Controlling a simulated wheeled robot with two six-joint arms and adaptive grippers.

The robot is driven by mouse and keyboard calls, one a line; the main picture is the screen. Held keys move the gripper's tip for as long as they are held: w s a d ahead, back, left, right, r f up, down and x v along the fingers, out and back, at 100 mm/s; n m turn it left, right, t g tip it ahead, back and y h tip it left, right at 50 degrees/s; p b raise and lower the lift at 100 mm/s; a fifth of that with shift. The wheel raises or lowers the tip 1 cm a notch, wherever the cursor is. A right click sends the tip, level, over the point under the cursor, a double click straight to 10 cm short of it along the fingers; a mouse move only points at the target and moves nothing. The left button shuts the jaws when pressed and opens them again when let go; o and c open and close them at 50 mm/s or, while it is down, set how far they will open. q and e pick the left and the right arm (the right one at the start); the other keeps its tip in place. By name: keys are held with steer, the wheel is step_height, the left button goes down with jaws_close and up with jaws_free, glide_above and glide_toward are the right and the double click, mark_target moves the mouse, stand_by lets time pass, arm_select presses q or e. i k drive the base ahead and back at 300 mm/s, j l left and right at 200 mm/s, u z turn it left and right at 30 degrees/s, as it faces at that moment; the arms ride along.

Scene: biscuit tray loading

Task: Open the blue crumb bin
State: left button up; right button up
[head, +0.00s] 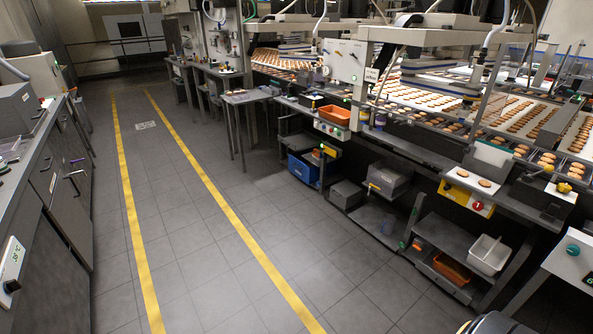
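A blue bin (302,170) stands low under the biscuit line, right of the middle of the head view. It is far off and small. A dark edge above shades its top, so I cannot tell whether it is open or shut. Neither of my grippers shows in the head view.
A clear grey floor aisle with two yellow lines (228,206) runs along the left of the line. Grey drawer cabinets (60,185) stand at the left. Grey boxes (388,178), an orange tray (452,269) and a white tub (489,254) sit on low shelves at the right.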

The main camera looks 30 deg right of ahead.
mark_target(306, 170)
steer(key=i+l+z, duration=0.4)
steer(key=i+z, duration=0.15)
steer(key=i, duration=0.15)
steer(key=i+l+z, duration=0.1)
steer(key=i+z, duration=0.2)
steer(key=i+l, duration=0.1)
steer(key=i, duration=0.55)
steer(key=i+l, duration=0.1)
steer(key=i, duration=0.55)
steer(key=i+l+u, duration=0.1)
steer(key=i, duration=0.55)
steer(key=i+l, duration=0.15)
steer(key=i, duration=0.5)
steer(key=i+l+u, duration=0.35)
steer(key=i, duration=0.25)
steer(key=i+l+u, duration=0.4)
steer(key=i, duration=0.2)
steer(key=j, duration=0.1)
